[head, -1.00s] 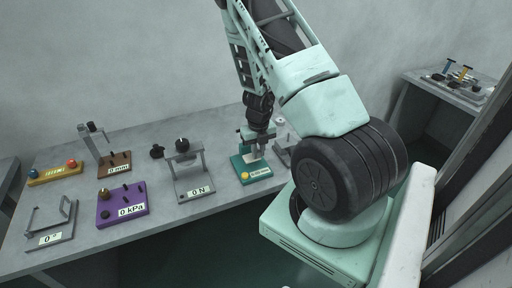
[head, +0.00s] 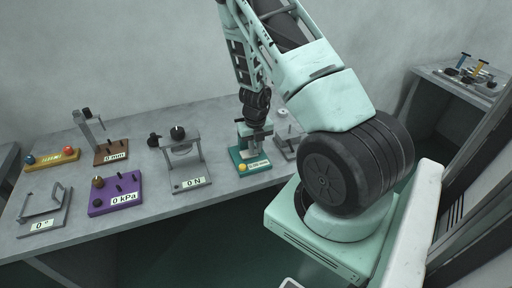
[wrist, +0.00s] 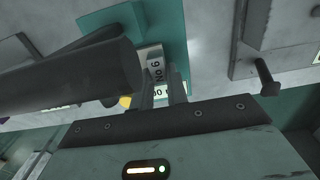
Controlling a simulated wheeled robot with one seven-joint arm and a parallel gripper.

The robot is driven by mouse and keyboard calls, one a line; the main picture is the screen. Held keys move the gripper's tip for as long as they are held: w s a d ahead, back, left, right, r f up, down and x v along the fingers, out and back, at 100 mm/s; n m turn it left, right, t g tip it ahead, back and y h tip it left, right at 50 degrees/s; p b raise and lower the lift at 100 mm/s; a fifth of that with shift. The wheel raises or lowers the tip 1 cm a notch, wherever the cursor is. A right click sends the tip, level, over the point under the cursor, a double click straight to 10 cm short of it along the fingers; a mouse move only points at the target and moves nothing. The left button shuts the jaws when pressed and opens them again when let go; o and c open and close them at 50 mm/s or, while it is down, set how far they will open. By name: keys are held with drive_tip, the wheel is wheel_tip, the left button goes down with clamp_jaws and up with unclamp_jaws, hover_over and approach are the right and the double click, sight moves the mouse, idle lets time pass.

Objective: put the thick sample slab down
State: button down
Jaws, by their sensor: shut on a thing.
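My gripper (head: 254,136) is over the teal gauge (head: 240,167) on the bench, which has a yellow knob and a small readout. In the wrist view, my gripper (wrist: 164,88) is shut on a small grey slab (wrist: 154,58) marked "No 6", which I take to be the thick sample slab. The teal gauge (wrist: 172,30) lies beyond the slab, and a dark round cylinder covers part of it. I cannot tell whether the slab touches the gauge. In the head view the slab is too small to make out.
A grey stand marked "0 N" (head: 190,184) is left of the teal gauge, with a purple "0 kPa" block (head: 115,194) further left. A grey fixture (head: 284,140) stands close on the right. Bare bench (head: 222,125) shows behind.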

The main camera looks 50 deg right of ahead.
drive_tip(key=c, duration=1.4)
unclamp_jaws()
wheel_tip(320, 180, up, 12)
drive_tip(key=p, duration=0.2)
drive_tip(key=s+a+r+n+y, duration=0.1)
drive_tip(key=a+r+n, duration=0.2)
drive_tip(key=a+n, duration=0.6)
drive_tip(key=a+r+n+y, duration=0.1)
drive_tip(key=a+r+n, duration=0.2)
drive_tip(key=a+n, duration=0.65)
drive_tip(key=s+a+r+n+y, duration=0.1)
drive_tip(key=a+r+n, duration=0.3)
drive_tip(key=a+n, duration=0.5)
drive_tip(key=s+a+r+n, duration=0.2)
drive_tip(key=s+a+n, duration=0.2)
drive_tip(key=n, duration=0.3)
drive_tip(key=s+a+r+n+h, duration=0.1)
drive_tip(key=s+a+r+n, duration=0.1)
drive_tip(key=s+a+n, duration=0.2)
drive_tip(key=s+a+r+n+h, duration=0.1)
drive_tip(key=s+a+n, duration=0.4)
drive_tip(key=n, duration=0.6)
drive_tip(key=shift+s+a+r+n, duration=0.1)
drive_tip(key=shift+s+r+n, duration=0.15)
drive_tip(key=shift+s, duration=0.3)
drive_tip(key=shift+s+r+n, duration=0.1)
drive_tip(key=shift+s+r, duration=0.2)
drive_tip(key=shift+s, duration=0.25)
